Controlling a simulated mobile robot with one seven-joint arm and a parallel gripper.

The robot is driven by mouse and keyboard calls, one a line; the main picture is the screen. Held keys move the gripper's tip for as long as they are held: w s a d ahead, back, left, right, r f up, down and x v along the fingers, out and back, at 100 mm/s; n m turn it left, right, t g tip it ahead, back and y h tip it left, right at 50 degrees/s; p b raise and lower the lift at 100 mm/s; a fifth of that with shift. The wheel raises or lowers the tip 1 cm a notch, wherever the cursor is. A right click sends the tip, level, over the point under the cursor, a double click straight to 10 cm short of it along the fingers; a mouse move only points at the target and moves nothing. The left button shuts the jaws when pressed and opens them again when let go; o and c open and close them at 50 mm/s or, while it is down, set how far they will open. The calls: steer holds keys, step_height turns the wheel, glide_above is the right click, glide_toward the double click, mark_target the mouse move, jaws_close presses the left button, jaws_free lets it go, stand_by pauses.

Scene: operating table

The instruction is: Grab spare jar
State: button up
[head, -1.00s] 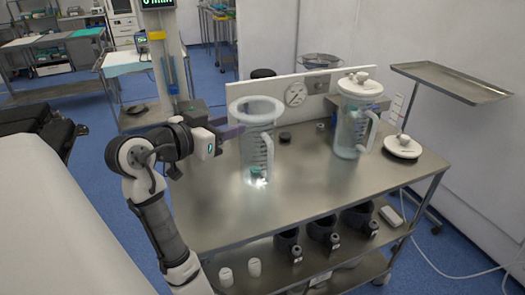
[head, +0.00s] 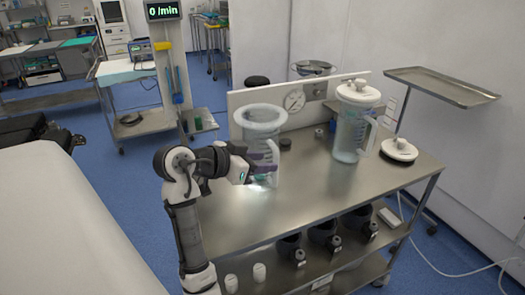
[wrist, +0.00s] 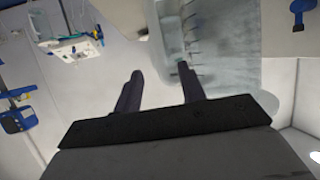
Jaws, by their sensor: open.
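Two clear jars stand on the steel cart. The open jar (head: 262,125) has no lid and stands at the left of the cart top, with a handle on its right side. The lidded jar (head: 350,130) has a white lid and stands at the back right. My gripper (head: 268,160) is open at the front of the open jar and hides part of its lower body. In the wrist view, my two dark fingers (wrist: 158,88) are apart, and the open jar (wrist: 215,45) shows just past the right finger. I cannot tell whether they touch.
A loose white lid (head: 399,150) lies at the right of the cart top (head: 320,190). A gauge (head: 294,100) sits on the back panel. A steel tray stand (head: 441,86) is at the right. The cart's front middle is clear.

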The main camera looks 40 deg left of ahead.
steer(key=shift+p+x, duration=0.95)
steer(key=shift+x, duration=1.75)
steer(key=shift+a, duration=0.1)
jaws_close()
